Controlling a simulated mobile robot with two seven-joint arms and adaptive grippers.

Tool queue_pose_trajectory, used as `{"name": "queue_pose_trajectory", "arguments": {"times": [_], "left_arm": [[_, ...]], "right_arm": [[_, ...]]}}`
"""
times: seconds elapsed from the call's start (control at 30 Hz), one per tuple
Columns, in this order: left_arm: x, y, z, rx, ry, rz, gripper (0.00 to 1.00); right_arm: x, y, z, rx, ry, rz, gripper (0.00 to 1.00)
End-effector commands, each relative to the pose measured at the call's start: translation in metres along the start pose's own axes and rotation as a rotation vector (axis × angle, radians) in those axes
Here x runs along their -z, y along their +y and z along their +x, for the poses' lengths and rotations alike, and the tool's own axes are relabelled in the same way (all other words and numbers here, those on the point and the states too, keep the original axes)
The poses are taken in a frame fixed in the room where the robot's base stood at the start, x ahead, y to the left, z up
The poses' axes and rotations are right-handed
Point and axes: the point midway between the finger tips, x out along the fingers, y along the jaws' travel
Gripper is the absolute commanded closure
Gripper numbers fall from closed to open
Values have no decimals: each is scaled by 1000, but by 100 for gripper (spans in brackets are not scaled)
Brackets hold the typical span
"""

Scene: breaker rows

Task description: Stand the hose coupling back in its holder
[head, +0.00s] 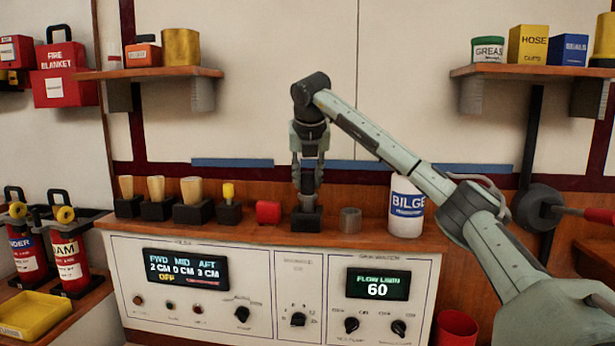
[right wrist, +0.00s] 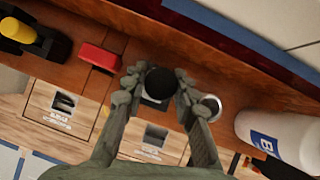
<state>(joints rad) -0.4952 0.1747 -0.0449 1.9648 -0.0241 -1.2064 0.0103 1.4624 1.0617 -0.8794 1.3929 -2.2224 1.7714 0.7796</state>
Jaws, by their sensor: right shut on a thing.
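My right gripper (head: 307,196) points straight down above the wooden ledge. In the right wrist view its two fingers (right wrist: 158,88) are closed around a dark, round-topped thing (right wrist: 160,80), which I take to be the hose coupling. In the head view the fingers mostly hide it. A small black block holder (head: 306,220) stands on the ledge directly beneath the gripper. The coupling looks upright and in line with the holder; I cannot tell how deep it sits. My left gripper is not in view.
A white bilge bottle (head: 406,208) is further right. Brushes in black holders (head: 194,213) fill the left ledge. The control panel (head: 270,284) is below.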

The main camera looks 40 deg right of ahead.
Motion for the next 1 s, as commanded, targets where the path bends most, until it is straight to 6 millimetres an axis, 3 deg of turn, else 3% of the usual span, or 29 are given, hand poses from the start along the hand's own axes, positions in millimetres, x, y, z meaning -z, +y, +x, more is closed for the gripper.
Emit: {"name": "queue_pose_trajectory", "arguments": {"times": [0.8, 0.83, 1.0], "left_arm": [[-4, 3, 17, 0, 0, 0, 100], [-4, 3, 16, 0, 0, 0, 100], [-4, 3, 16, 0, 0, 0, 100]], "right_arm": [[16, 0, 25, -1, -1, 1, 100], [15, 0, 24, -2, -2, 1, 70], [15, 0, 24, -1, -1, 0, 49]]}}
